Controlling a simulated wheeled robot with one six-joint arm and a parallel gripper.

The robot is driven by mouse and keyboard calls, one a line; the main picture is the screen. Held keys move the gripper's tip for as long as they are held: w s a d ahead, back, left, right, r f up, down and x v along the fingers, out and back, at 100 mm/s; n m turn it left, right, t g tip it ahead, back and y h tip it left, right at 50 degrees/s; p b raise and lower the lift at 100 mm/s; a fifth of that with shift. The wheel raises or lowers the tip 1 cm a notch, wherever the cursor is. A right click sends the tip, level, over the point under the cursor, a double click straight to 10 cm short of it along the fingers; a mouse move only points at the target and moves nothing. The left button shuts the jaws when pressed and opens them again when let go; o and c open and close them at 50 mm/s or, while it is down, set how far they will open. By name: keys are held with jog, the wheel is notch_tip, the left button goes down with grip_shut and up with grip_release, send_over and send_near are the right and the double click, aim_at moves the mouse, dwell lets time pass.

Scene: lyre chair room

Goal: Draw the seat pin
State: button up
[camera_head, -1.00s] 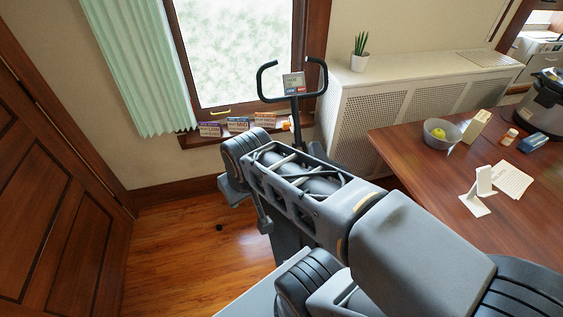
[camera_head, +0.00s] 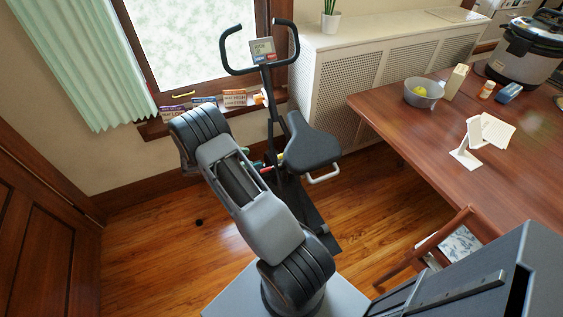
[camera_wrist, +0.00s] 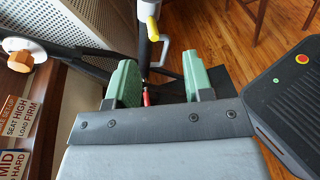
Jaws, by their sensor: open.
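The exercise bike has a black seat (camera_head: 312,146) on a post beside my arm. In the wrist view, a yellow piece (camera_wrist: 152,29) sits on the black post, ahead of my fingertips; it looks like the seat pin's handle. It shows small beside the seat in the head view (camera_head: 281,157). My gripper (camera_wrist: 160,78) is open, its two green fingers apart and empty. A small red part (camera_wrist: 146,98) shows between the fingers, further down; how deep it lies I cannot tell. In the head view my arm hides most of the gripper.
Cards (camera_head: 234,98) stand on the windowsill beside an orange-and-white knob (camera_wrist: 20,61). The white radiator cover (camera_head: 335,95) is behind the bike. A wooden table (camera_head: 440,130) and a chair (camera_head: 440,240) stand at right. The floor at left is mostly clear.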

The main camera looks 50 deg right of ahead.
notch_tip(320, 180, down, 7)
jog(key=d+n+h, duration=0.2)
jog(key=n+h, duration=0.1)
jog(key=x, duration=1.3)
jog(key=shift+w+d+f, duration=0.25)
jog(key=shift+w, duration=0.1)
grip_shut()
